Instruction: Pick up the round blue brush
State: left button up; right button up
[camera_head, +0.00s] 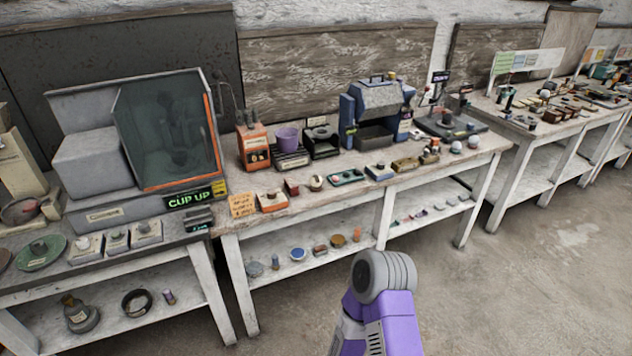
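A small round blue item with a pale rim (297,254) lies on the lower shelf of the middle bench. It may be the round blue brush, but it is too small to see bristles. A grey-blue round item (254,269) lies left of it on the same shelf. A purple and grey link of my arm shows at the bottom centre, in front of the bench and apart from these items. Neither of my grippers is in view.
The middle bench top (330,205) is crowded with small devices, a purple cup (287,138) and a blue machine (377,108). A clear-fronted cabinet (168,130) stands on the left bench. More benches stand at right. The concrete floor (530,270) is clear at lower right.

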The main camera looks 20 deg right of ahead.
aim_at(275, 263)
jog(key=u, duration=0.05)
jog(key=k, duration=0.5)
jog(key=z, duration=1.45)
jog(key=i, duration=2.05)
jog(key=u, duration=0.65)
